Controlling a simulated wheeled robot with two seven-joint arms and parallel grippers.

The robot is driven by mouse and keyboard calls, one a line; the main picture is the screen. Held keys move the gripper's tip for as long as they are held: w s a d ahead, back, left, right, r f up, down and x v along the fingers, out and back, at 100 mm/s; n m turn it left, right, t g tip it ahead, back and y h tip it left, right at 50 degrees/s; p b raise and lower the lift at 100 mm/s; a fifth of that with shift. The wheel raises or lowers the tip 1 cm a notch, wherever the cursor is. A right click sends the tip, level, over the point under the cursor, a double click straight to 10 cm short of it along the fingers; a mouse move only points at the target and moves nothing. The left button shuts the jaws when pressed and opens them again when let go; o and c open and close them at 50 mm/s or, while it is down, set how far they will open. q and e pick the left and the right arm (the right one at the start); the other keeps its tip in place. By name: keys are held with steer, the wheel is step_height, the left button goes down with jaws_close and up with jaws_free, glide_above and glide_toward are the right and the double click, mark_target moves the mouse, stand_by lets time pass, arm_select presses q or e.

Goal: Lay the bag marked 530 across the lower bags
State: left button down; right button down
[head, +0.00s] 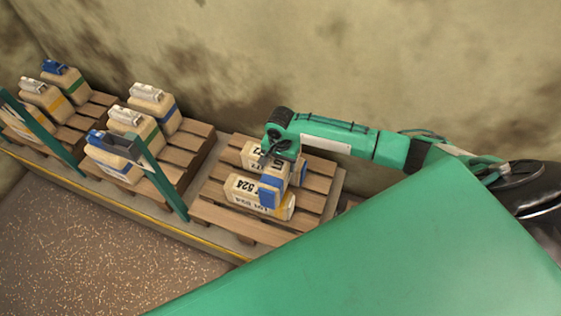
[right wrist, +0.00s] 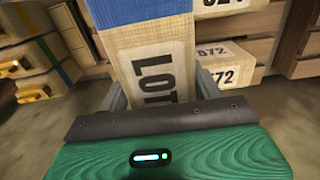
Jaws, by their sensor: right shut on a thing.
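My right gripper (head: 272,157) is over the right pallet (head: 235,221) in the head view. In the right wrist view its jaws (right wrist: 160,95) are shut on a tan bag (right wrist: 150,62) with a blue band and the letters LOT. The held bag's number is out of sight, so I cannot tell whether it reads 530. Below it on the pallet, a bag with a number ending in 24 (head: 243,186) lies flat. Another bag with a number ending in 72 (head: 252,152) is partly behind the gripper. My left gripper is not in view.
More bags with blue, yellow and green bands stand on pallets (head: 195,150) to the left. Teal posts (head: 163,187) stand along the yellow-edged ledge (head: 130,205). A stained wall (head: 330,70) rises close behind. The right pallet has bare slats around its bags.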

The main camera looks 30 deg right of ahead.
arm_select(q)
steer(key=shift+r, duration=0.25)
arm_select(e)
steer(key=shift+w+f, duration=0.1)
steer(key=shift+f, duration=0.3)
stand_by(0.5)
steer(key=shift+c, duration=1)
jaws_free()
steer(key=shift+s+f, duration=0.2)
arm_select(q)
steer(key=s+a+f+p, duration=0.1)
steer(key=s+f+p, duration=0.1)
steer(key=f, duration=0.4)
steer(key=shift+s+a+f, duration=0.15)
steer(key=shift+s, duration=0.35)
arm_select(e)
step_height(320, 180, up, 14)
steer(key=shift+w+r, duration=0.1)
